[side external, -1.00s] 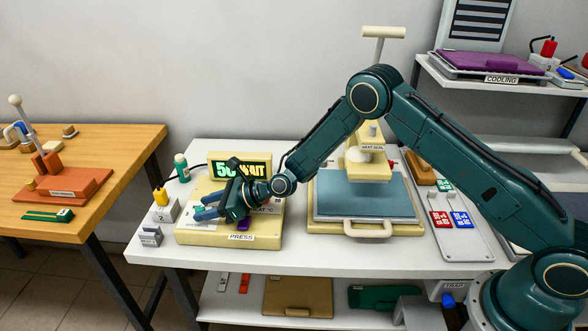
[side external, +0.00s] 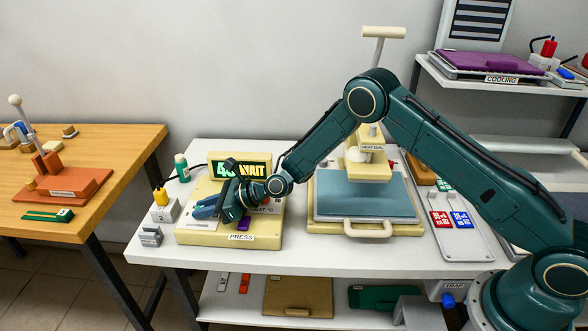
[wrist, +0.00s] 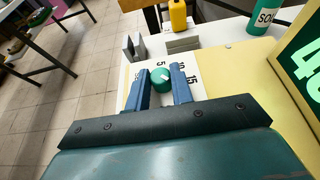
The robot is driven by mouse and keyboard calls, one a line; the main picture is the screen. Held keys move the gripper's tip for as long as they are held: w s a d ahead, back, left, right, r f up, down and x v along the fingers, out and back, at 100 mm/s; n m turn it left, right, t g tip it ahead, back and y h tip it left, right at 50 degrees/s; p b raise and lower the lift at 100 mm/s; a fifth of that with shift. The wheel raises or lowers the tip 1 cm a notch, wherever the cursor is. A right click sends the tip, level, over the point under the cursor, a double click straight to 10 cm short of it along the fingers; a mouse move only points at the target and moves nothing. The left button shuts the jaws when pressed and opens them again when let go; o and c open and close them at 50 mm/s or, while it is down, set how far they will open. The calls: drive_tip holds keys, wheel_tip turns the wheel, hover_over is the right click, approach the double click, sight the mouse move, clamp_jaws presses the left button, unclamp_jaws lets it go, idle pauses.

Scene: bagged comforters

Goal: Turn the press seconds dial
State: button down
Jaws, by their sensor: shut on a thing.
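The press seconds dial (wrist: 160,79) is a round green knob with a white mark. It sits on a white scale plate printed with 5, 10 and 15. My gripper (wrist: 160,73) has its two blue fingers on either side of the knob and is shut on it. In the side view, my gripper (side external: 202,208) is low over the left part of the cream press box (side external: 262,232), and the dial is hidden there. The display (side external: 226,169) on the press shows a number starting with 4 and WAIT in green; part of it is covered by my wrist.
A heat-seal press with a blue-grey pad (side external: 365,196) stands to the right. A yellow bottle (side external: 161,196), a green bottle (side external: 182,167) and small grey blocks (side external: 150,236) are left of and behind the box. A wooden table (side external: 110,150) is farther left.

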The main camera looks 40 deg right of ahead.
drive_tip(key=shift+w+d+n+g+y, duration=0.1)
drive_tip(key=shift+d+n+g+y, duration=0.05)
drive_tip(key=shift+n+g+y, duration=0.3)
drive_tip(key=shift+w+n+g+y, duration=0.1)
drive_tip(key=shift+n+g+y, duration=0.75)
drive_tip(key=shift+n+g, duration=0.35)
drive_tip(key=shift+w+d+n+g+y, duration=0.1)
drive_tip(key=shift+n+g+y, duration=0.2)
drive_tip(key=shift+n+g, duration=1.15)
drive_tip(key=shift+g, duration=0.1)
drive_tip(key=c, duration=1.2)
unclamp_jaws()
